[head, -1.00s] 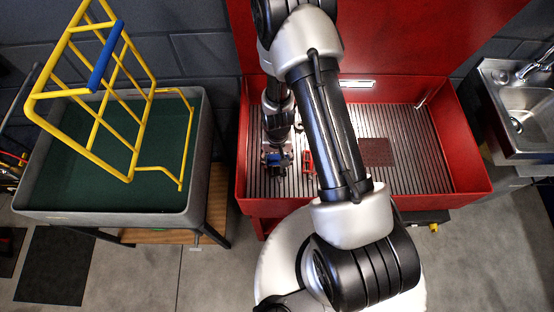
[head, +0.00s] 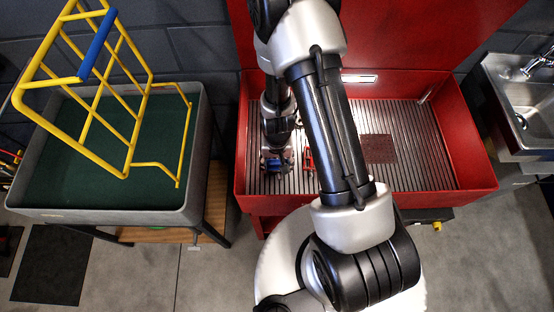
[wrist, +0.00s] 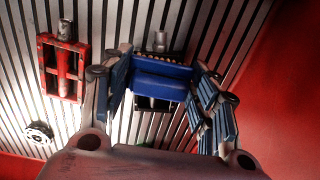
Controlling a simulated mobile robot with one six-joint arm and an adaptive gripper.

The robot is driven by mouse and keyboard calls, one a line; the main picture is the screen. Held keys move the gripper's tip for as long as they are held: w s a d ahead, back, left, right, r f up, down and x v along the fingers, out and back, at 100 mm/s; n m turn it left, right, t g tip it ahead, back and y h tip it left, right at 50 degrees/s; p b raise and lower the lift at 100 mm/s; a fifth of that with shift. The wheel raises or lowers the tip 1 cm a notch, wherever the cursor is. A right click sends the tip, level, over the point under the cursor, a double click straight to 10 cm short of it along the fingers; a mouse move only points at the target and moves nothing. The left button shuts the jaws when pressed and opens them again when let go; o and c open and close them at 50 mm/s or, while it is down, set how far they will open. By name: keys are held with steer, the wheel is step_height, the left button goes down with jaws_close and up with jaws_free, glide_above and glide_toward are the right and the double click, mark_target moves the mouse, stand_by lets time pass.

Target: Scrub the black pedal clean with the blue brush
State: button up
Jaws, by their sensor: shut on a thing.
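My gripper (wrist: 161,72) is shut on the blue brush (wrist: 160,86), with a finger at each end of it. The brush lies right over the black pedal (wrist: 152,104), which shows only in part below and around the brush in the wrist view. The pedal's silver spindle (wrist: 160,41) sticks out past the brush. Whether the bristles touch the pedal I cannot tell. In the head view my gripper (head: 275,164) is low over the slatted floor at the left of the red basin (head: 350,205), and the black pedal cannot be made out.
A red pedal (wrist: 65,70) lies left of the brush in the wrist view. A round silver part (wrist: 38,133) lies nearby. The basin's red wall (wrist: 285,85) is close on the right. A brown mat (head: 378,149) lies farther right in the basin.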

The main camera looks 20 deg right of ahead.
steer(key=shift+s+a, duration=0.1)
steer(key=shift+s, duration=0.35)
steer(key=shift+w, duration=0.1)
stand_by(0.4)
steer(key=shift+w+r+p, duration=0.15)
steer(key=shift+w+p, duration=0.15)
steer(key=shift+p, duration=0.15)
steer(key=shift+w+d+p, duration=0.35)
steer(key=shift+w+p, duration=0.45)
steer(key=shift+p, duration=0.15)
steer(key=shift+w+d+p, duration=0.3)
steer(key=shift+w+p, duration=0.5)
steer(key=shift+p, duration=0.15)
step_height(320, 180, up, 5)
steer(key=p, duration=0.4)
